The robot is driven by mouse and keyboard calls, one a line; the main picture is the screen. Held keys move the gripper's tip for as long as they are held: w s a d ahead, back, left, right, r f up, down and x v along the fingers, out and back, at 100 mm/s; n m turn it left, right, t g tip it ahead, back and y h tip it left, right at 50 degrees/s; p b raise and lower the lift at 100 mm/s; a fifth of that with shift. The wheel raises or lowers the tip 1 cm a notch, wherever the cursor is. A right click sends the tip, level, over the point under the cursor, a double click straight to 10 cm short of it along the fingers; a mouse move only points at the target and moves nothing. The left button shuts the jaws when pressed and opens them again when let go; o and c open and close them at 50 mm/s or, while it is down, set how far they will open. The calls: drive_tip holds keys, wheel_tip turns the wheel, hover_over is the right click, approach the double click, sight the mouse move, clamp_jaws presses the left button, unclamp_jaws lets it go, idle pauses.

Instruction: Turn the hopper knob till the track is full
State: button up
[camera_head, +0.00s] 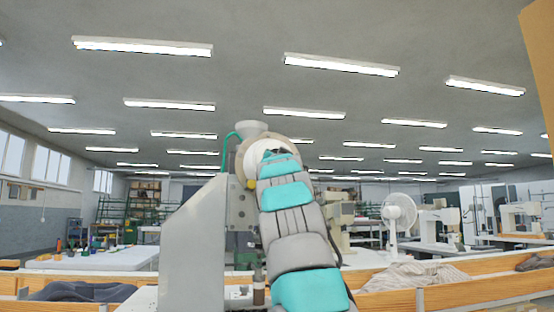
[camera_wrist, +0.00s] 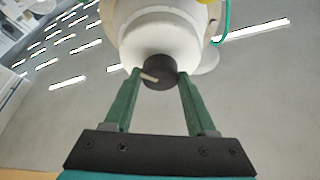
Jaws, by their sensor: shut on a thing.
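The hopper knob (camera_wrist: 159,75) is a dark round knob with a light pointer mark, on the face of the white hopper (camera_wrist: 150,38) in the wrist view. My gripper (camera_wrist: 159,82) has its two green fingers on either side of the knob, shut on it. In the head view the hopper (camera_head: 248,146) sits at the top of the grey press (camera_head: 195,245), and my arm covers the knob and most of my gripper. The track is hidden or cannot be made out in either view.
A green hose (camera_head: 226,150) curves beside the hopper. Wooden-edged bins with cloth (camera_head: 412,275) stand at the right, and a white fan (camera_head: 398,212) is behind them. White work tables (camera_head: 95,258) stand at the back left.

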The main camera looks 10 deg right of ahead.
idle(0.5)
drive_tip(key=o, duration=1.4)
drive_tip(key=shift+c, duration=0.2)
drive_tip(key=shift+f, duration=0.1)
drive_tip(key=b+v, duration=0.7)
drive_tip(key=shift+s, duration=0.4)
drive_tip(key=shift+a, duration=0.1)
